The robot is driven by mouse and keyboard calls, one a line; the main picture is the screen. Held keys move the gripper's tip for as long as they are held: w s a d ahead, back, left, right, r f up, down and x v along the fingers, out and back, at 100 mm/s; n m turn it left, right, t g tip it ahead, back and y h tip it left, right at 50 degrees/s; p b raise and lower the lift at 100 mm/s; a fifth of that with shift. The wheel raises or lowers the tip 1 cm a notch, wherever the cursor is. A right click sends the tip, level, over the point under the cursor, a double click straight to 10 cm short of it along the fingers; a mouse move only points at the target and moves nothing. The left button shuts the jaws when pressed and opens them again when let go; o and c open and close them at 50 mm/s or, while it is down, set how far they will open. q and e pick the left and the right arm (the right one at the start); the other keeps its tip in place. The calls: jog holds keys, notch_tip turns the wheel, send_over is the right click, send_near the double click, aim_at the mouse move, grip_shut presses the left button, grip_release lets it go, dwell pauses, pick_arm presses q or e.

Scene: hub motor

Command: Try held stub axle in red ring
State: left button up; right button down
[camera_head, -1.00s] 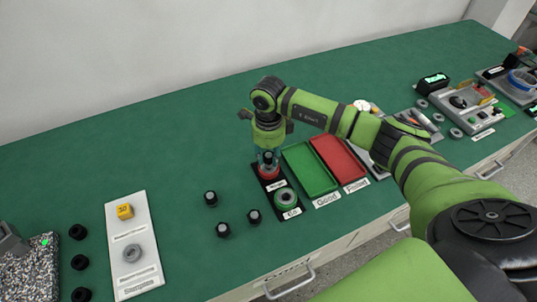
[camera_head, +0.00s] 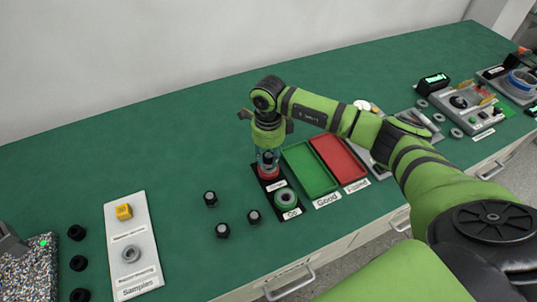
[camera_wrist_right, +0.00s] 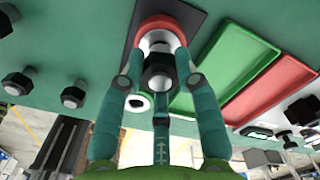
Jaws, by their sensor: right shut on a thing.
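The red ring (camera_head: 268,173) sits on a black plate (camera_head: 256,172) beside a green ring (camera_head: 286,198). My right gripper (camera_head: 268,155) points down directly over the red ring. In the right wrist view my right gripper (camera_wrist_right: 159,66) is shut on a stub axle (camera_wrist_right: 158,77), a dark hex part with a silver end. The red ring (camera_wrist_right: 162,25) lies just beyond the fingertips, its grey inside partly showing. The axle lines up with the ring's middle, but I cannot tell how deep it sits. My left gripper is not in view.
A green tray (camera_head: 309,170) and a red tray (camera_head: 339,158) stand right of the plate. Loose stub axles (camera_head: 222,230) stand left of it. A white samples board (camera_head: 143,272) lies further left. The bench behind is clear.

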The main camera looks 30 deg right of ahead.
jog(key=shift+f+b, duration=0.45)
jog(key=shift+f, duration=0.05)
dwell(1.4)
jog(key=shift+r, duration=0.2)
jog(key=shift+r+p, duration=0.4)
jog(key=shift+r, duration=0.1)
jog(key=shift+r, duration=0.25)
notch_tip(320, 180, up, 4)
jog(key=p, duration=0.4)
jog(key=shift+f, duration=0.2)
jog(key=shift+f+b, duration=0.65)
jog(key=shift+f, duration=0.75)
jog(key=shift+f+b, duration=0.85)
jog(key=shift+b, duration=0.4)
